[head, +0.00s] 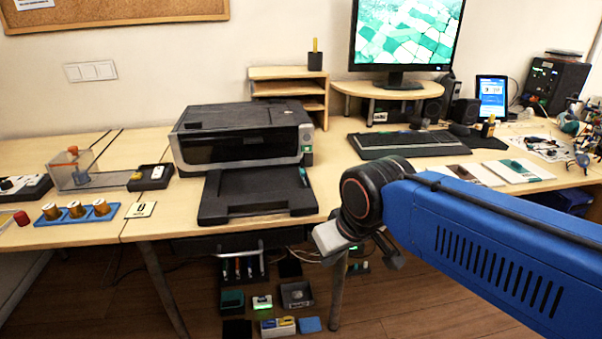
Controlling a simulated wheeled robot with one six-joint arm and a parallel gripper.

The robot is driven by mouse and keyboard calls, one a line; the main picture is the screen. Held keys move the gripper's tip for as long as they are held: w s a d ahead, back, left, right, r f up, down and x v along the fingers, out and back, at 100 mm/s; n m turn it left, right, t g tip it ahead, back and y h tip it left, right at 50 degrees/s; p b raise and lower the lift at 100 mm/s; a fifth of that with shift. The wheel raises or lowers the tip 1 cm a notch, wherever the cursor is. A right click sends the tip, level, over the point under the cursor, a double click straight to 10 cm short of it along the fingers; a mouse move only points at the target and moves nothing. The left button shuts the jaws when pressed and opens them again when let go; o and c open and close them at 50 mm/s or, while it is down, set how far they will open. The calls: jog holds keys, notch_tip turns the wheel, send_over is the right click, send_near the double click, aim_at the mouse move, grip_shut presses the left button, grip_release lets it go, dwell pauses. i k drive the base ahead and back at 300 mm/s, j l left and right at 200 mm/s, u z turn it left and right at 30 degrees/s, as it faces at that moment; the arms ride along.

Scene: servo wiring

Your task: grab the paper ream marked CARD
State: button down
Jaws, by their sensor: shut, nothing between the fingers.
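I cannot make out a paper ream marked CARD anywhere in the head view, and no label reading CARD is legible. My gripper (328,238) is a small pale end below the black joint of my blue arm, in front of the desk's near edge. It is shut and holds nothing. My arm hides part of the desk and floor at the right.
A printer (240,140) stands mid-desk, with a wooden shelf unit (290,73) behind it. A keyboard (415,144) and monitor (405,40) are to the right. Jars in a blue rack (78,212) stand left. Small boxes and trays (296,294) lie on the floor under the desk.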

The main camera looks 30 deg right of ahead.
aim_at(473, 172)
jog(key=z, duration=1.65)
